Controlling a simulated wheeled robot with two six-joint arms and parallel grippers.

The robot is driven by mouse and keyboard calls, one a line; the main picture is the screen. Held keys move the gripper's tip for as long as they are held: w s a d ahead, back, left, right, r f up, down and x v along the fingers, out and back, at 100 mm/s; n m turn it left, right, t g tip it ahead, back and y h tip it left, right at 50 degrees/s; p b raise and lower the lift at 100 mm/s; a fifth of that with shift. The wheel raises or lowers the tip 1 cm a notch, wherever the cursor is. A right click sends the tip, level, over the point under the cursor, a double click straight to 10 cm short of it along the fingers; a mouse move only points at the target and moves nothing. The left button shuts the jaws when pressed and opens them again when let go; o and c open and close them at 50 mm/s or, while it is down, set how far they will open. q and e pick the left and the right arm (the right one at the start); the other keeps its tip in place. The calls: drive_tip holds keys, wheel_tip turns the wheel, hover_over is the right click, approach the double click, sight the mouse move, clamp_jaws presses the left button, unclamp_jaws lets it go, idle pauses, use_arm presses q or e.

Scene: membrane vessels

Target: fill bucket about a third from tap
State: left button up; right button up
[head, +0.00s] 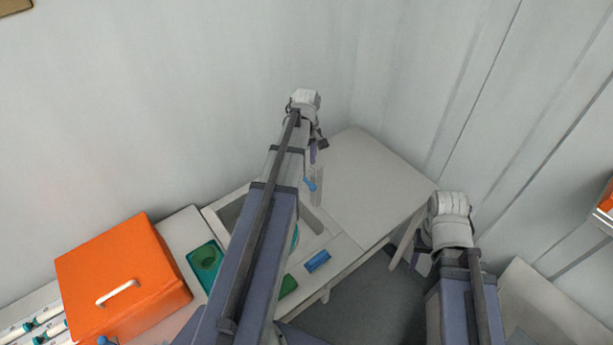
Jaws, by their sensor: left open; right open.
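My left gripper (316,150) is open and empty, above the back of the white counter, just beyond the sink. My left arm crosses over the sink (231,213) and hides much of it. A small blue part (310,185) with a pale upright piece beside it stands at the sink's right side; it may be the tap, and I see no water. A teal curved edge (296,238) shows just right of my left arm in the sink; it may be the bucket, mostly hidden. My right gripper (417,262) is open and empty, low beside the counter's right end.
An orange box (121,275) with a white handle stands at left. A green tray (206,265) lies beside it. A blue block (317,261) and a green item (288,286) lie at the counter's front. The counter's right part (370,180) is clear. Walls close off the back and right.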

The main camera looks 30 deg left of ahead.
sight(307, 180)
use_arm(q)
wheel_tip(307, 180, down, 7)
drive_tip(key=b, duration=0.6)
drive_tip(key=shift+f+b, duration=0.15)
drive_tip(key=shift+b, duration=0.2)
drive_tip(key=shift+c, duration=0.4)
clamp_jaws()
idle(0.5)
